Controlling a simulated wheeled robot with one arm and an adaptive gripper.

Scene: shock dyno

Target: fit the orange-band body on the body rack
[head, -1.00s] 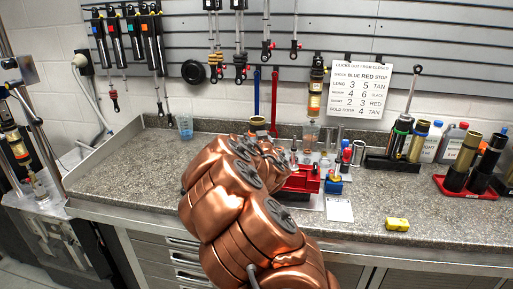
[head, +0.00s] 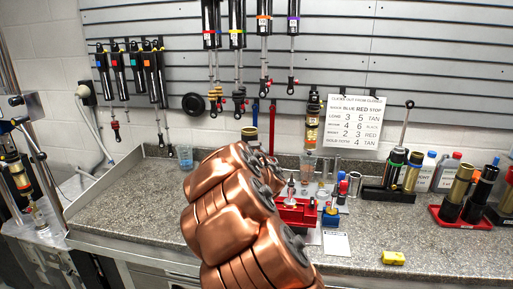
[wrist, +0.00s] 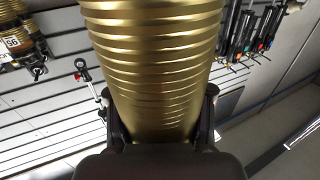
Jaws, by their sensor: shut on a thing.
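My gripper (wrist: 160,112) is shut on a gold body with ridged sides, which fills the middle of the wrist view (wrist: 158,60). No orange band shows on the part in view. In the head view my copper arm hides the gripper; a short gold piece (head: 249,134) shows above the arm, probably the top of the held body. A black rack (head: 388,195) stands on the bench at right and holds several upright bodies, one with a green band (head: 394,166). I cannot tell which of its places are free. My gripper is left of it, apart from it.
A red tray (head: 461,220) with gold and black bodies stands right of the rack. White bottles (head: 445,172) stand behind. Shocks hang on the wall.

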